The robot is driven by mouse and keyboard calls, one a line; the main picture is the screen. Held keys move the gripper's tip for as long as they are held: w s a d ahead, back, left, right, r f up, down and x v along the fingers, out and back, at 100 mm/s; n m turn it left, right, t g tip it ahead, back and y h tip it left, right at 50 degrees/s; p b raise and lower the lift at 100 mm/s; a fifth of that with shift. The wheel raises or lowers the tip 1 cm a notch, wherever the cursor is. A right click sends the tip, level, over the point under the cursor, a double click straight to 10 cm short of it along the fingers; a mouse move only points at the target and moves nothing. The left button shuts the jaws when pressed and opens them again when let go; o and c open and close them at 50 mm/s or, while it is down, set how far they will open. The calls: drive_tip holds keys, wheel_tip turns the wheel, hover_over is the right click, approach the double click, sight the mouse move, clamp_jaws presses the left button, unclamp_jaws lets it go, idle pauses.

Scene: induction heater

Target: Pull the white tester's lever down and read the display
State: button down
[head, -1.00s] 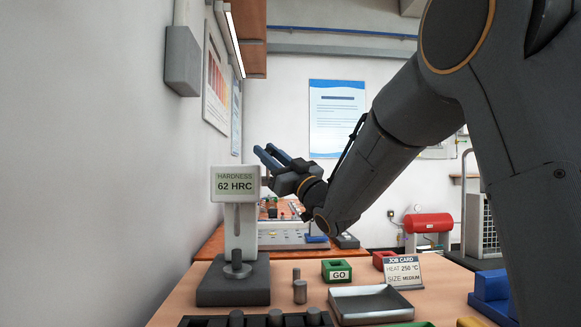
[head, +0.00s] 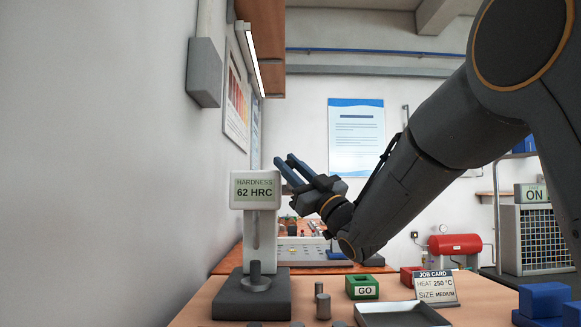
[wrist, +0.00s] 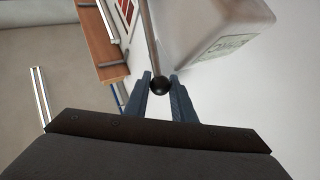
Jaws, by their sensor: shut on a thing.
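The white tester (head: 256,222) stands on a dark base at the left of the bench, with a white head and a column. Its display (head: 255,188) reads "HARDNESS 62 HRC". A small dark cylindrical piece (head: 256,277) sits on the base below the head. My gripper (head: 282,159) is at the upper right of the tester's head. In the wrist view, its blue fingers (wrist: 160,80) are shut on the black knob (wrist: 160,86) at the end of the thin lever (wrist: 149,35). The lever is not distinguishable in the head view.
A job card (head: 436,288) reads heat 250 °C, size medium. A green GO bin (head: 363,292), a metal tray (head: 400,315) and small cylinders (head: 322,305) are on the bench to the tester's right. The wall is close on the left.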

drive_tip(key=c, duration=1.5)
unclamp_jaws()
drive_tip(key=shift+d, duration=0.1)
drive_tip(key=v, duration=0.7)
drive_tip(key=shift+s+d+f, duration=0.2)
drive_tip(key=shift+f, duration=0.05)
drive_tip(key=shift+r, duration=0.15)
